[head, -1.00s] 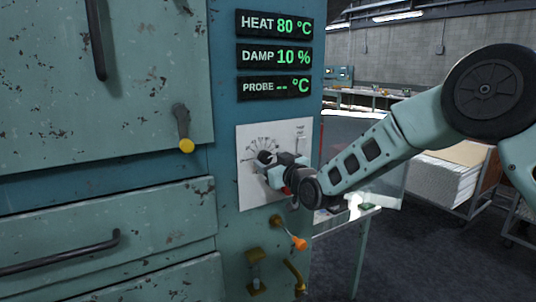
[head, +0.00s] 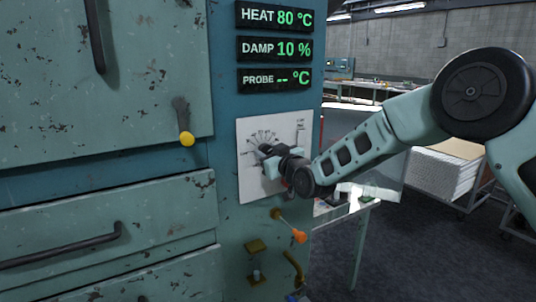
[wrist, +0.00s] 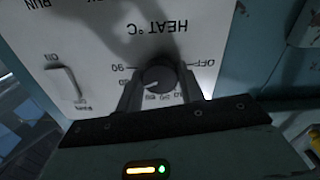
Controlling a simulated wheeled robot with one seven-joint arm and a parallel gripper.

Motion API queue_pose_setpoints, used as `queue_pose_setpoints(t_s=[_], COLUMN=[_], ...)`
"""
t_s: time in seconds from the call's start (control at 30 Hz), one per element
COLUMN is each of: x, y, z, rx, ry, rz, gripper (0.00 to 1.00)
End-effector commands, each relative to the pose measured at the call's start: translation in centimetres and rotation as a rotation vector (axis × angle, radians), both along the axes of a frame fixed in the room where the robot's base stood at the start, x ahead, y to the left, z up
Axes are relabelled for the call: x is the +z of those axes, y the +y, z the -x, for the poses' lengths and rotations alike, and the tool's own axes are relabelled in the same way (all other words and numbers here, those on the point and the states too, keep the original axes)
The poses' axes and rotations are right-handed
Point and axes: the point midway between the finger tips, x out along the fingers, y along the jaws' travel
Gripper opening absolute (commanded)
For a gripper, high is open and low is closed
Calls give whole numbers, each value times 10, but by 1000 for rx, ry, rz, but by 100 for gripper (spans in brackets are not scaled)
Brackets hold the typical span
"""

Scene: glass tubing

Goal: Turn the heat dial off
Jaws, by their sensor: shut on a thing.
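The heat dial is a round dark knob (wrist: 158,80) on a white panel (wrist: 110,35) labelled HEAT °C, seen upside down in the wrist view. OFF and 90 are printed on either side of it. My gripper (wrist: 160,92) is shut on the knob, with one finger on each side. In the head view my gripper (head: 268,155) is at the white panel (head: 247,185) and covers much of the dial. The heat display (head: 275,18) reads 80 °C.
Below the panel are an orange-tipped lever (head: 299,236) and a brass fitting (head: 257,246). A yellow-tipped handle (head: 187,138) is to the left. A switch (wrist: 63,84) sits beside the dial. A rack of white sheets (head: 445,175) stands at the right.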

Motion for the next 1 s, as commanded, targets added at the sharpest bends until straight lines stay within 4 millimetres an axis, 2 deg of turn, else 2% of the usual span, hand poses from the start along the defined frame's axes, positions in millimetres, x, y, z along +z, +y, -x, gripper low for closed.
queue_pose_setpoints(t_s=[0.37,1.0], x=[-7,-7], y=[1,1], z=[1,1], rx=[1,0], ry=[-121,-459], rz=[173,674], gripper=[15,15])
